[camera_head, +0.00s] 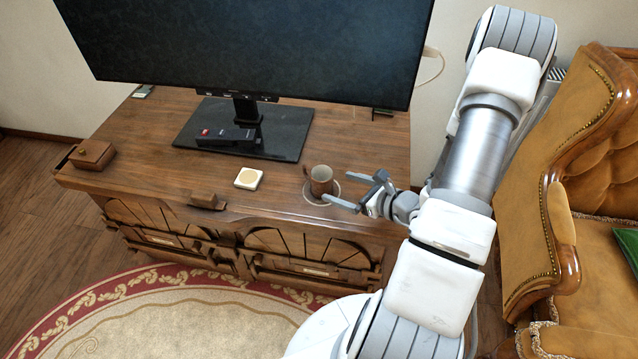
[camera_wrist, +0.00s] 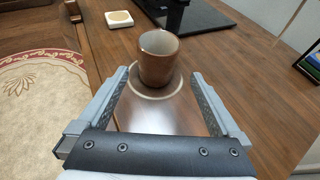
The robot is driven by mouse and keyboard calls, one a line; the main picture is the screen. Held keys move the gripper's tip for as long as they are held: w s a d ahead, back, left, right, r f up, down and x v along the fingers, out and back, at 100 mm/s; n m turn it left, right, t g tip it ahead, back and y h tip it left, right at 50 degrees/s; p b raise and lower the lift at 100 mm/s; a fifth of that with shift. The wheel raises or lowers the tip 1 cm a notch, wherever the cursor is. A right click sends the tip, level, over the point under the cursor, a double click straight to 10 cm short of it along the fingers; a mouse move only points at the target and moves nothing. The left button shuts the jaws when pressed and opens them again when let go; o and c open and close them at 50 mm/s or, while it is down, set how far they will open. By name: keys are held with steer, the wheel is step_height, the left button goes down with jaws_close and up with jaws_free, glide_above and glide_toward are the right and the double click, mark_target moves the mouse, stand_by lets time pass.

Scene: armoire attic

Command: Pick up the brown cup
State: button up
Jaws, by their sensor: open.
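The brown cup (camera_head: 320,181) stands upright on a round saucer (camera_head: 334,199) near the front right of the wooden cabinet top. In the wrist view the cup (camera_wrist: 158,58) is ahead of my gripper (camera_wrist: 164,84), roughly centred between the fingers, with the saucer (camera_wrist: 172,88) under it. My gripper (camera_head: 341,189) is open and empty, to the right of the cup, with its fingers pointing left toward it. Whether the fingertips reach beside the cup's wall I cannot tell. The cup's handle shows at its left in the head view.
A TV (camera_head: 250,45) on a black stand (camera_head: 280,138) fills the back of the cabinet top (camera_head: 150,170). A white square coaster (camera_head: 248,179) lies left of the cup, and a wooden box (camera_head: 92,155) sits at the far left. A leather armchair (camera_head: 530,230) stands at right.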

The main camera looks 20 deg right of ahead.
mark_target(332, 184)
steer(key=b+x, duration=0.1)
steer(key=x, duration=0.4)
steer(key=shift+f, duration=0.1)
steer(key=shift+a+r+b+x, duration=0.15)
steer(key=shift+b+x, duration=0.35)
steer(key=shift+x, duration=0.85)
steer(key=shift+a+r+b+x, duration=0.15)
steer(key=shift+b+x, duration=0.3)
steer(key=shift+x, duration=0.9)
steer(key=shift+c, duration=0.3)
steer(key=c, duration=1.4)
